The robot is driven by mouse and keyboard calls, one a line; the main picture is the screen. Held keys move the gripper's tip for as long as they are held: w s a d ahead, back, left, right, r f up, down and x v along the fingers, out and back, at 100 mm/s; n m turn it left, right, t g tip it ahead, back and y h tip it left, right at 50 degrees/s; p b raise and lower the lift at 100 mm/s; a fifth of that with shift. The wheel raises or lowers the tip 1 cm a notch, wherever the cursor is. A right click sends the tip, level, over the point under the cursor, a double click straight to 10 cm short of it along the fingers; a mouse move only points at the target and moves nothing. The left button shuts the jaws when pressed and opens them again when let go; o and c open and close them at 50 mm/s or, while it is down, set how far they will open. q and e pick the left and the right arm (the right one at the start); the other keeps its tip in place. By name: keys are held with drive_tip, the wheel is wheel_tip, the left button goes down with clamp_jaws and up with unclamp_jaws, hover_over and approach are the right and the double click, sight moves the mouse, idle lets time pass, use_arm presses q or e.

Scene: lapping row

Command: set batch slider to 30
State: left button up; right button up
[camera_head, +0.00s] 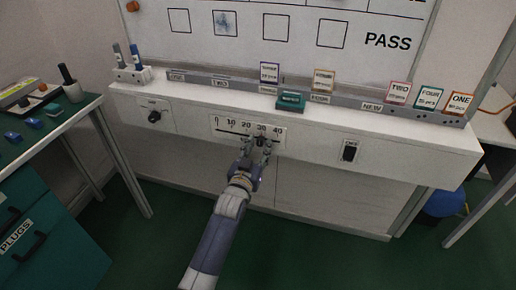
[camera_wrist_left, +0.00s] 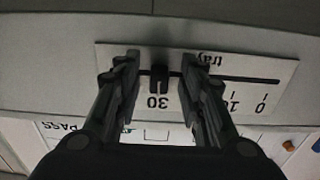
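The batch slider is a white scale plate (camera_head: 231,125) on the front face of the white bench, marked 0 to 40. The plate also shows upside down in the left wrist view (camera_wrist_left: 240,62). Its small dark knob (camera_wrist_left: 159,78) stands in the slot in line with the 30 mark. My left gripper (camera_head: 259,143) is in front of the plate. In the left wrist view the two fingers (camera_wrist_left: 159,80) stand apart on either side of the knob, with a gap on each side. My right gripper is not in view.
A black round knob (camera_head: 154,117) is on the panel at the left and a black switch (camera_head: 349,151) at the right. A teal block (camera_head: 291,100) and several cards stand on the bench ledge above. A green-topped table (camera_head: 45,122) is at the left.

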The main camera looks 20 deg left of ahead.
use_arm(q)
drive_tip(key=s, duration=1.2)
drive_tip(key=shift+a, duration=0.2)
